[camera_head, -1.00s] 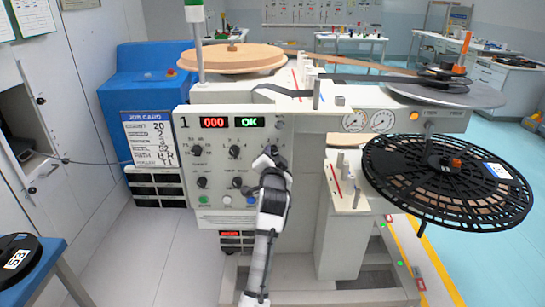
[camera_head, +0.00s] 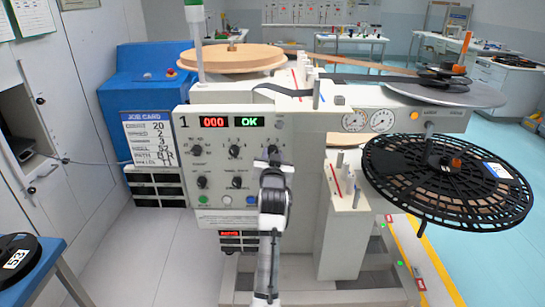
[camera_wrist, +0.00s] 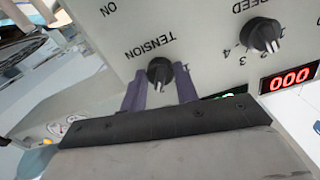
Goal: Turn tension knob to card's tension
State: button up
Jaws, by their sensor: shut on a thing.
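The tension knob (camera_wrist: 159,71), black and round, sits under the word TENSION on the grey panel in the wrist view. My gripper (camera_wrist: 160,90) has its two purple fingers on either side of the knob, shut on it. Its pointer setting is not clear, and part of its scale is hidden by the fingers. In the head view my gripper (camera_head: 272,160) is at the panel's right side and covers the knob. The job card (camera_head: 150,138) stands left of the panel. Its tension line is small and blurred, perhaps a 3.
The speed knob (camera_wrist: 262,35) is close beside the tension knob, near the red 000 display (camera_wrist: 290,78). Several other knobs and buttons are on the control panel (camera_head: 215,216). A black reel (camera_head: 448,180) juts out at the right.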

jog(key=shift+n, duration=1)
jog(key=o, duration=1)
jog(key=shift+s, duration=0.1)
jog(key=s+b, duration=0.2)
jog(key=s, duration=1.1)
jog(key=shift+s+b, duration=0.3)
